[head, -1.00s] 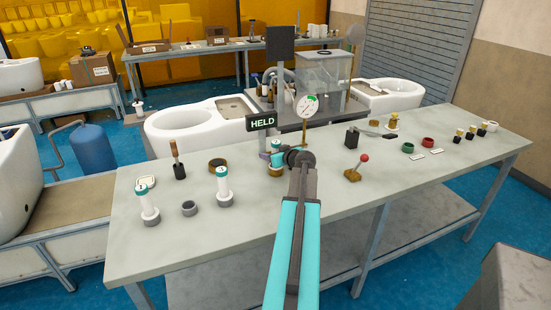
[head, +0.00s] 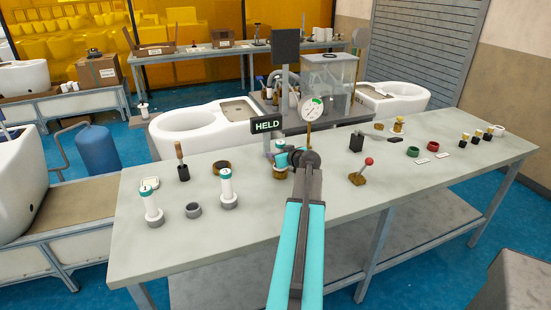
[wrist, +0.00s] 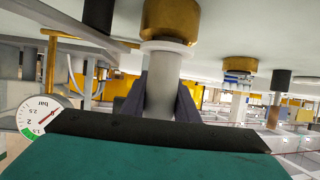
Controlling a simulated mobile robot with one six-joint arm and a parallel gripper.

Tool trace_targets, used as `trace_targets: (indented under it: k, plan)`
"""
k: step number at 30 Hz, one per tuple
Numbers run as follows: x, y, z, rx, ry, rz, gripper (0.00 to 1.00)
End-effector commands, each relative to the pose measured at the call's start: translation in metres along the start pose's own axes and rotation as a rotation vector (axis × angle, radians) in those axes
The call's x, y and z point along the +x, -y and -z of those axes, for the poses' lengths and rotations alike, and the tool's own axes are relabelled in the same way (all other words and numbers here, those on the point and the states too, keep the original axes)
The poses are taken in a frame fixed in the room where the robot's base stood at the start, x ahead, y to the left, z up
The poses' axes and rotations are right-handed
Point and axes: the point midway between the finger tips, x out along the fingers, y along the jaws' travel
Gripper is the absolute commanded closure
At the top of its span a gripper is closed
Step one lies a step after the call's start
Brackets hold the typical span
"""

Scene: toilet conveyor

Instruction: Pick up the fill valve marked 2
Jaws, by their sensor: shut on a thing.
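My gripper (head: 291,157) is at the gauge stand on the bench and is shut on a white fill valve (head: 280,160) with teal parts. In the wrist view the white shank (wrist: 161,88) sits between the two dark fingers, against a brass fitting (wrist: 170,22). My gripper hides part of this valve, and its number cannot be read. Two other white valves with teal caps stand upright at the left of the bench, one farther left (head: 152,206) and one nearer my gripper (head: 227,188).
A pressure gauge (head: 312,108) and a sign reading HELD (head: 267,125) stand just behind my gripper. A red-knobbed lever (head: 363,170) is to the right. The bench front (head: 200,245) is clear.

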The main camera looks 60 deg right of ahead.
Motion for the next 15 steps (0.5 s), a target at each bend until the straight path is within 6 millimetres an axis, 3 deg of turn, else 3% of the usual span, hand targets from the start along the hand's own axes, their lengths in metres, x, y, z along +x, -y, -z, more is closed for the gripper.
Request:
trace_targets:
  k: [9, 15]
  plan:
    - [-0.011, -0.001, 0.023, -0.001, -0.002, -0.002, 0.97]
    - [-0.045, -0.008, 0.01, 0.0, -0.002, -0.003, 0.97]
